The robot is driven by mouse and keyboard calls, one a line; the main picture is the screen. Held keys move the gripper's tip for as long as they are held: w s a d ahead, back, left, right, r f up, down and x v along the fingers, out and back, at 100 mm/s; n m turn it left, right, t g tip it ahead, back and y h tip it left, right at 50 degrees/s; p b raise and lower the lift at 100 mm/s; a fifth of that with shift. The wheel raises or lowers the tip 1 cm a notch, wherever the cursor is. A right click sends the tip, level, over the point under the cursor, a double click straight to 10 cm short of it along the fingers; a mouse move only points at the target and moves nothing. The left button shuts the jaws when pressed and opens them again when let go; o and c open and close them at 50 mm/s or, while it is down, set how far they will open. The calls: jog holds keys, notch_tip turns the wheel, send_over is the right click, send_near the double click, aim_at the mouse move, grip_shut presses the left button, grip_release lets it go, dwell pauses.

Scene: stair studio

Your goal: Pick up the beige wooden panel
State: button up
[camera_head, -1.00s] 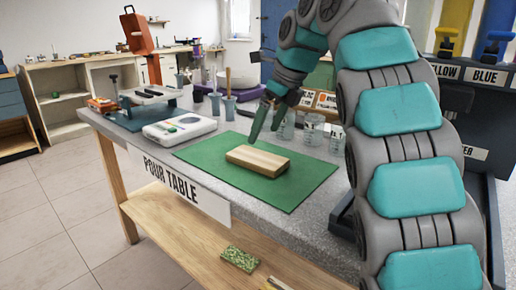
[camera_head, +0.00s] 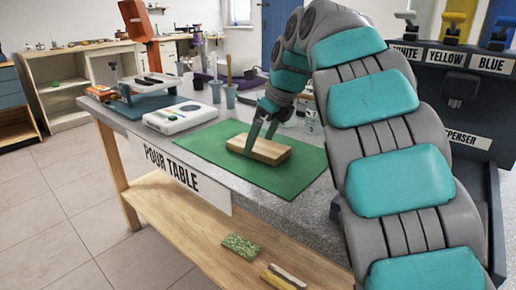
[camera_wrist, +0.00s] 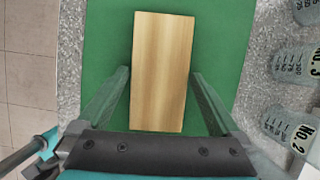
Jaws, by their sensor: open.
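The beige wooden panel (camera_head: 258,149) is a small rectangular block lying flat on a green mat (camera_head: 205,146) on the pour table. It also shows in the wrist view (camera_wrist: 162,72), its long side running away from my gripper. My gripper (camera_head: 259,145) is over the panel, fingers pointing down. In the wrist view my open gripper (camera_wrist: 160,88) has one finger on each side of the panel's near part, with green mat showing between. I cannot tell how far the fingertips are above the mat.
A white scale (camera_head: 181,117) stands left of the mat. Graduated beakers (camera_wrist: 288,125) stand close to the right in the wrist view. Blue-grey cups (camera_head: 229,97) stand behind. A dark dispenser (camera_head: 462,108) is at the right. A green sponge (camera_head: 240,246) lies on the lower shelf.

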jog(key=shift+a+f, duration=0.1)
jog(key=shift+f, duration=0.2)
jog(key=c, duration=1.1)
